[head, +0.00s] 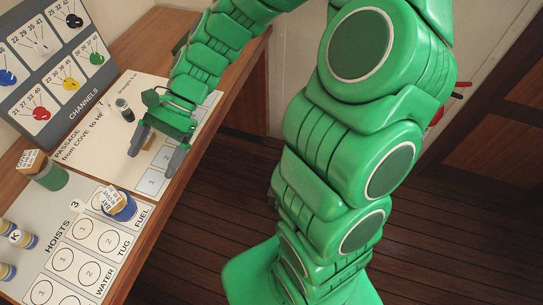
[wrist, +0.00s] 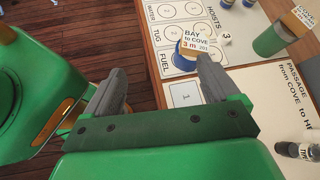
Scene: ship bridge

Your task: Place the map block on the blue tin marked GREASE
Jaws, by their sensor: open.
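A map block (head: 115,198) printed BAY to COVE sits on a blue tin (head: 124,213) on the HOISTS board, near the FUEL row. In the wrist view the same block (wrist: 196,43) rests on the blue tin (wrist: 187,61), just beyond my right fingertip. I cannot read a GREASE mark on the tin. Another printed block (head: 33,163) sits on a green tin (head: 48,179) to the left. My gripper (head: 160,148) is open above the desk's right edge, apart from both blocks; it also shows in the wrist view (wrist: 161,66). No block shows in its grip there.
The HOISTS board (head: 68,238) has rows of numbered circles. Several small blue-and-yellow tins (head: 22,239) stand at its left. A PASSAGE sheet (head: 100,125) holds a small dark bottle (head: 125,110). The CHANNELS panel (head: 55,65) stands behind. Open floor (head: 215,225) lies right of the desk.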

